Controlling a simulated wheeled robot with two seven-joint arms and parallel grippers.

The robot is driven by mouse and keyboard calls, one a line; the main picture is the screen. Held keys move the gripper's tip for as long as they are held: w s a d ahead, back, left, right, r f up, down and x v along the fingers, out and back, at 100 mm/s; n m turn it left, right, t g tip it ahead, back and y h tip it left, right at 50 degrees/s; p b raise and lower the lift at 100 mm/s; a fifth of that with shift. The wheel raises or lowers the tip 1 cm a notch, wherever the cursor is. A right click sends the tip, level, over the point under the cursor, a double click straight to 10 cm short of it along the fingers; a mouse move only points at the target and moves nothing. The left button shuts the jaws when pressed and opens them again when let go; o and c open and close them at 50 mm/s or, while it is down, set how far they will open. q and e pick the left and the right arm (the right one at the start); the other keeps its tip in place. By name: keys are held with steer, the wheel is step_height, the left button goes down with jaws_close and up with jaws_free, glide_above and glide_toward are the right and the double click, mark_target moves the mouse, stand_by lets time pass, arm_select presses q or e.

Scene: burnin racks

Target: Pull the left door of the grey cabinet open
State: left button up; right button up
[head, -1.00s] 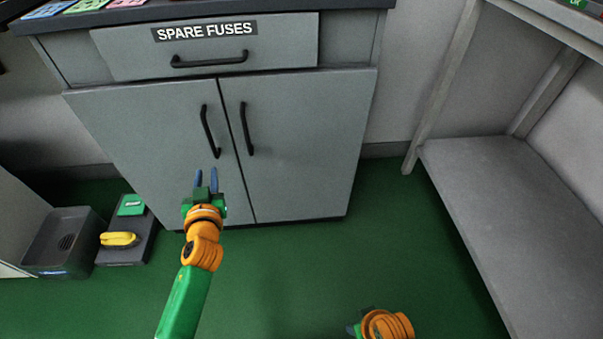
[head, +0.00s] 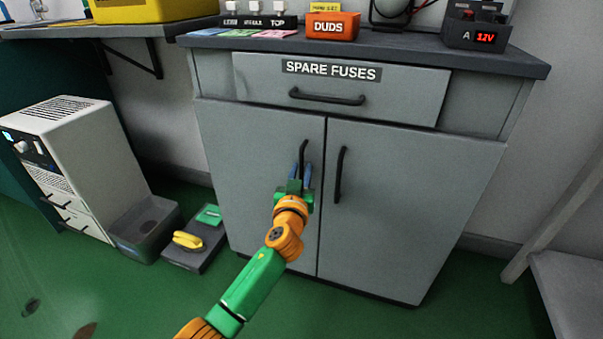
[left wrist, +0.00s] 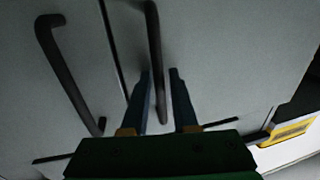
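The grey cabinet's left door (head: 262,150) is closed, flush with the right door (head: 410,190). Its black vertical bar handle (head: 303,152) is near the seam between the doors. My left gripper (head: 300,174) is at the lower part of this handle. In the left wrist view, the fingers (left wrist: 160,76) stand apart with the left door's handle (left wrist: 153,35) running between them. A small gap shows beside the bar, so the fingers do not look closed on it. The right door's handle (head: 340,175) is apart from the gripper. My right gripper is out of view.
The SPARE FUSES drawer (head: 340,92) above the doors is shut. A dark bin (head: 146,228) and a grey pedal-like box (head: 196,243) stand on the floor left of the cabinet, beside a white machine (head: 75,165). A grey shelf (head: 575,290) is at right.

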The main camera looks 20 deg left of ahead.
arm_select(q)
jaws_close()
stand_by(1.3)
